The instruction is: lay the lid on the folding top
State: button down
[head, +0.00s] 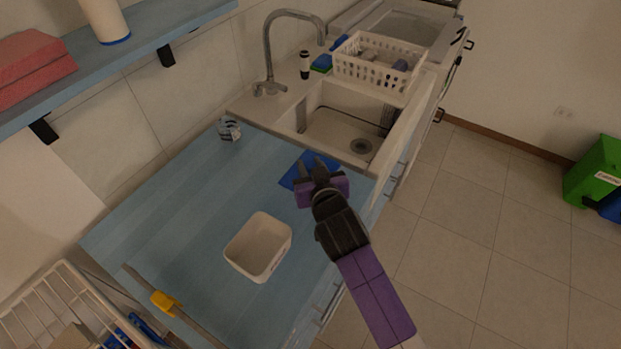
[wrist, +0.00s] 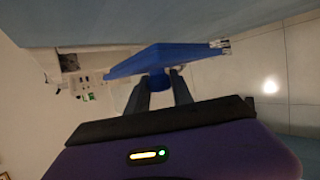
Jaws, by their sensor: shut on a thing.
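The blue square lid (head: 291,179) is in my gripper (head: 317,167), over the right edge of the light blue folding top (head: 195,210), near the sink. In the wrist view, my gripper (wrist: 160,88) is shut on the knob of the lid (wrist: 140,62). The lid's plate lies across the fingertips, close to the folding top (wrist: 120,22). I cannot tell whether the lid touches the top. A white open container (head: 232,258) stands on the folding top, nearer to me and left of the lid.
A small clear jar (head: 229,129) stands at the back of the top. The sink (head: 345,130) and a white basket (head: 375,68) lie beyond the lid. A wire rack (head: 65,300) is at the lower left.

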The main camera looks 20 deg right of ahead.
jog(key=shift+f, duration=2.65)
jog(key=shift+f, duration=0.15)
jog(key=c, duration=1.1)
grip_release()
jog(key=shift+r, duration=0.2)
jog(key=shift+s, duration=0.4)
jog(key=b+v, duration=0.1)
jog(key=v, duration=1)
jog(key=shift+s+r, duration=0.1)
